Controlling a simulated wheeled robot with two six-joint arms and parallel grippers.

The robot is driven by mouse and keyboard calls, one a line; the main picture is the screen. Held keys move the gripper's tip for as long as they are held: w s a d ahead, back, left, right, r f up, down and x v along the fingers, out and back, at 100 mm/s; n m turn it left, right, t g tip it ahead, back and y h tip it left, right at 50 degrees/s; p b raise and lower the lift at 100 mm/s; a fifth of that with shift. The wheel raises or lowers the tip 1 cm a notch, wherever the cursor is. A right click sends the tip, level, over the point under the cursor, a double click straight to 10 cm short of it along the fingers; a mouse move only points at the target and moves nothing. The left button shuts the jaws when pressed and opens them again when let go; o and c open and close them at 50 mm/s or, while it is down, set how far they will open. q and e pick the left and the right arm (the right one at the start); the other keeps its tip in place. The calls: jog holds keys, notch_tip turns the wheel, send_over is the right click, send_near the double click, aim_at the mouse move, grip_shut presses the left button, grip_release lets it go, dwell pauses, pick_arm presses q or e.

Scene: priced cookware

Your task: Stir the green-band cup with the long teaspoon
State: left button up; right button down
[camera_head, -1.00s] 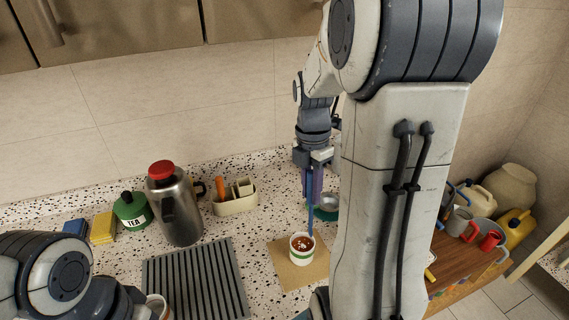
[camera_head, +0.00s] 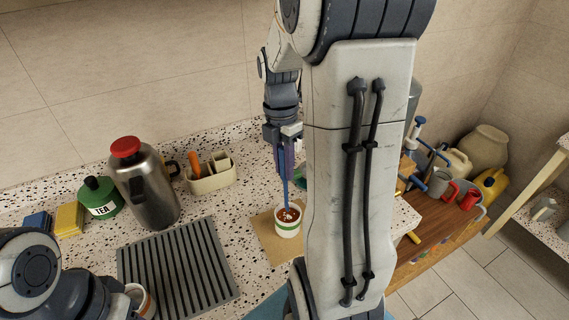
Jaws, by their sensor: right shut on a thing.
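The green-band cup (camera_head: 288,227) is white with a green stripe and stands upright on a tan mat (camera_head: 266,236). It holds a reddish-brown drink with pale bits on top. My right gripper (camera_head: 284,165) is above the cup, pointing down, shut on the long blue teaspoon (camera_head: 285,192). The spoon hangs nearly upright, and its lower end reaches into the cup's mouth; its tip is hidden. My left arm shows at the lower left, but its gripper is out of view.
A grey ribbed drain mat (camera_head: 180,268) lies left of the cup. A steel jug with red lid (camera_head: 147,190), a green TEA tin (camera_head: 101,198) and a cream caddy (camera_head: 212,179) stand behind. Another cup (camera_head: 141,299) is partly hidden by my left arm.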

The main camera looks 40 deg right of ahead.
aim_at(286, 199)
jog(key=shift+s+f+b, duration=0.2)
jog(key=shift+f+b, duration=0.75)
jog(key=shift+f, duration=0.65)
jog(key=shift+s+f+b, duration=0.15)
jog(key=shift+f+b, duration=0.75)
jog(key=shift+f, duration=0.7)
